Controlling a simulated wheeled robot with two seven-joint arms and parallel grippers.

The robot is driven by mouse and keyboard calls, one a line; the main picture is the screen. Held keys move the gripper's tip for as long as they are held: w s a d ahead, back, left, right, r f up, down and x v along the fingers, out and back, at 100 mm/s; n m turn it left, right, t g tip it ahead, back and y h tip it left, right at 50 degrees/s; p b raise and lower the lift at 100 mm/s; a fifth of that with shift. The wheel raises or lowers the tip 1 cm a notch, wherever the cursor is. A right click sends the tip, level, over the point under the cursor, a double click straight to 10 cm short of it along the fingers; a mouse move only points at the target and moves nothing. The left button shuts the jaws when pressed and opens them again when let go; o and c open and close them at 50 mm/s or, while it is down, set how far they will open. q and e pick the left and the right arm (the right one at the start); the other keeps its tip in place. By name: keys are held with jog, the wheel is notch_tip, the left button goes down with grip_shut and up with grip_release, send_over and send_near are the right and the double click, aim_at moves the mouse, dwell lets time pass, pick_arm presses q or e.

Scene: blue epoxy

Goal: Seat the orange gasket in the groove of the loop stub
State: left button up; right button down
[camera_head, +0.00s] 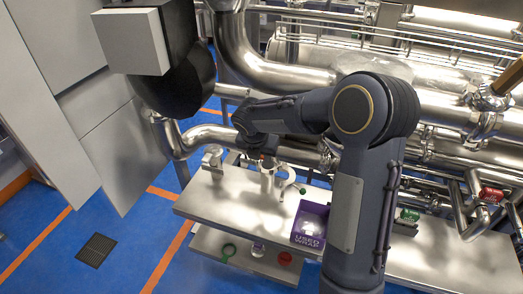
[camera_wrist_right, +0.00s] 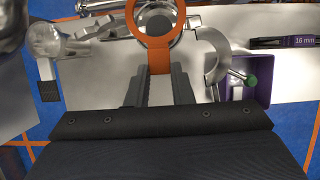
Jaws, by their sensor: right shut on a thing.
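My right gripper (camera_wrist_right: 158,88) is shut on the tab of the orange gasket (camera_wrist_right: 156,58). In the right wrist view the gasket's ring lines up with the end of the metal loop stub (camera_wrist_right: 155,24), whose face with a dark middle shows inside the ring. I cannot tell whether ring and stub touch, and the groove is hidden. In the head view the right gripper (camera_head: 266,160) is small, above the upright stub (camera_head: 267,183) on the bench. An open clamp (camera_wrist_right: 213,52) with a green knob hangs beside the stub. My left gripper is not in view.
A purple "USED WRAP" bin (camera_head: 310,238) stands right of the stub. A metal fitting (camera_wrist_right: 58,45) stands to its left. A green ring (camera_head: 228,252) and a red ring (camera_head: 285,258) lie on the lower shelf. Pipes crowd the back; the bench's left front (camera_head: 225,203) is clear.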

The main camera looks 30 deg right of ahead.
jog(key=shift+a, duration=0.1)
notch_tip(320, 180, down, 6)
jog(key=b, duration=0.3)
jog(key=shift+r+b, duration=0.2)
jog(key=shift+b, duration=0.1)
jog(key=shift+p, duration=0.35)
dwell(0.9)
jog(key=shift+f+b, duration=0.85)
jog(key=shift+f, duration=0.5)
jog(key=c, duration=1.2)
grip_release()
jog(key=shift+r, duration=0.1)
